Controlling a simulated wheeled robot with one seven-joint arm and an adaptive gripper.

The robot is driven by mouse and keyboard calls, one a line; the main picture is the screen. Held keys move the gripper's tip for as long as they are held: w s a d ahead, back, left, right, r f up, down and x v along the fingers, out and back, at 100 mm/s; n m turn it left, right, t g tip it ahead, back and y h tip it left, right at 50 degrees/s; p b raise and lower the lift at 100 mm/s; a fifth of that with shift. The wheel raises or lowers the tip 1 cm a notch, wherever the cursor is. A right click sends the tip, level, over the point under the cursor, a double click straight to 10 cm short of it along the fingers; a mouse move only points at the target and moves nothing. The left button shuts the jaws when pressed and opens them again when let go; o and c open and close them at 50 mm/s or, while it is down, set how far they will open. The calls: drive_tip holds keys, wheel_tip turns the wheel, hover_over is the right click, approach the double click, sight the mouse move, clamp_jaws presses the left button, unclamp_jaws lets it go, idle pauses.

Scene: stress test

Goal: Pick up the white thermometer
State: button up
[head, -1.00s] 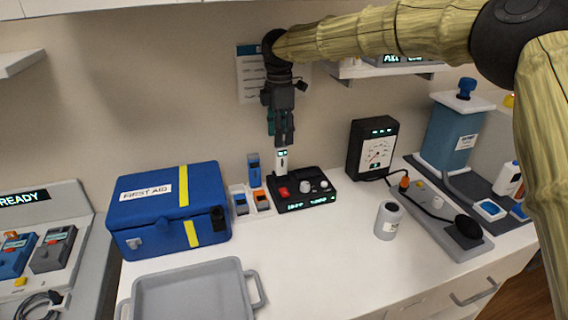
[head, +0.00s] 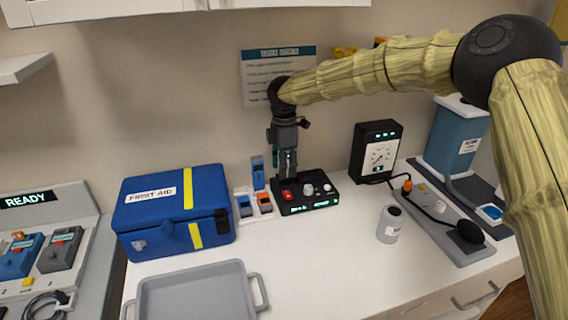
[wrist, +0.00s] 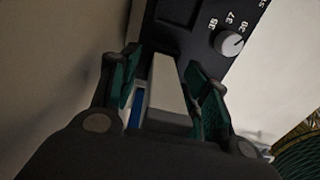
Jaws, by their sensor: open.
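The white thermometer (wrist: 167,88) stands between the two fingers of my gripper (wrist: 165,80) in the wrist view. My gripper is open, with one green-padded finger on each side of it; I cannot tell whether either pad touches. In the head view my gripper (head: 288,168) points down at the back of a black device (head: 322,201) with a red button, knobs and a lit display, and hides the thermometer. The device also shows in the wrist view (wrist: 195,32), with a numbered knob, right beyond the thermometer.
A blue first aid box (head: 160,215) stands left of the device, with small blue and orange units (head: 264,203) between them. A grey tray (head: 195,268) lies in front. A black gauge box (head: 362,150) and a grey canister (head: 389,226) stand to the right.

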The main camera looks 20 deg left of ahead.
drive_tip(key=shift+f, duration=0.25)
clamp_jaws()
drive_tip(key=shift+r, duration=0.1)
